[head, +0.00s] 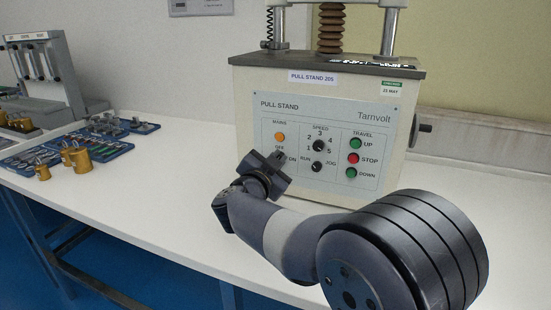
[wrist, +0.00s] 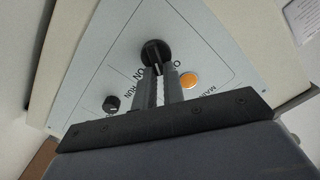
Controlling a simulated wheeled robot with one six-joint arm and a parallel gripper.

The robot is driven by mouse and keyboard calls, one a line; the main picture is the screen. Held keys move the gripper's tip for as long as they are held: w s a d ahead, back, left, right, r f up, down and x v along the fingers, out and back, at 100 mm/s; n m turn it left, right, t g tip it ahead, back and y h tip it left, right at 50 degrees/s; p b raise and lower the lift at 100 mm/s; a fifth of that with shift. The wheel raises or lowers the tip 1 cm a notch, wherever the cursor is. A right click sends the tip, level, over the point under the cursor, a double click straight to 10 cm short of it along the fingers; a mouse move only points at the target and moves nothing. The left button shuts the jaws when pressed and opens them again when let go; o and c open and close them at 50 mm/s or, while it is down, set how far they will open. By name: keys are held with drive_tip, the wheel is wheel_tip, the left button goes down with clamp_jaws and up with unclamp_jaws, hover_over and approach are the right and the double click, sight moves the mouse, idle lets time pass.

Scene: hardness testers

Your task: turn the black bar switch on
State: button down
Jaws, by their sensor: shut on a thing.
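The black bar switch (wrist: 155,50) shows in the wrist view as a round black knob on the grey panel (wrist: 95,78), with an ON label beside it. My gripper (wrist: 158,68) reaches it with two narrow fingers, shut on its bar. The fingers hide part of the switch, so I cannot tell exactly which label the bar points at. In the head view my gripper (head: 279,160) is at the panel's lower left, by the OFF and ON labels, and covers the switch. The orange MAINS lamp (head: 280,137) is above it; it also shows in the wrist view (wrist: 190,80).
The pull stand (head: 245,90) stands on a white bench (head: 150,180). Nearby on its panel are a speed knob (head: 319,146), a RUN/JOG knob (head: 317,167) and the red STOP button (head: 353,158). Blue trays (head: 50,158) with brass weights (head: 77,158) lie left.

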drive_tip(key=m+b, duration=0.1)
drive_tip(key=m, duration=0.2)
drive_tip(key=f+m+b, duration=0.1)
drive_tip(key=m+b, duration=0.1)
drive_tip(key=m, duration=0.2)
drive_tip(key=m+b, duration=0.1)
drive_tip(key=m, duration=0.3)
drive_tip(key=shift+s+d+f+b, duration=0.1)
drive_tip(key=shift+d+f+b, duration=0.1)
drive_tip(key=shift+d+b, duration=0.2)
drive_tip(key=shift+m, duration=0.4)
drive_tip(key=c, duration=1.5)
unclamp_jaws()
drive_tip(key=p+v, duration=0.1)
drive_tip(key=v, duration=1)
drive_tip(key=shift+p, duration=0.4)
